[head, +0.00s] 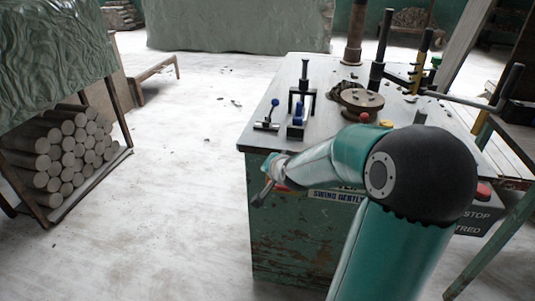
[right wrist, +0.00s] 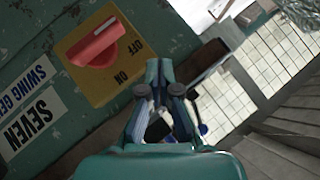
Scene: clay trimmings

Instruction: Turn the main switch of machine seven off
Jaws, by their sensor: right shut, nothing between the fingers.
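In the right wrist view a red switch knob (right wrist: 97,45) sits on a yellow plate (right wrist: 84,78) marked OFF and ON, seen nearly upside down. The knob's long axis runs across the plate, with one end beside OFF; neither end points at ON. A SEVEN label (right wrist: 32,120) is beside it on the green machine (right wrist: 30,55). My right gripper (right wrist: 159,68) is shut and empty, apart from the knob, to the right of the plate. My left gripper is not in view.
The machine's pale top (head: 265,100) carries toggle clamps (head: 302,95) and a round brown disc (head: 357,100). A red button (head: 483,191) is at its right, by a STOP sign. A rack of grey logs (head: 65,150) stands left. The floor between is largely clear.

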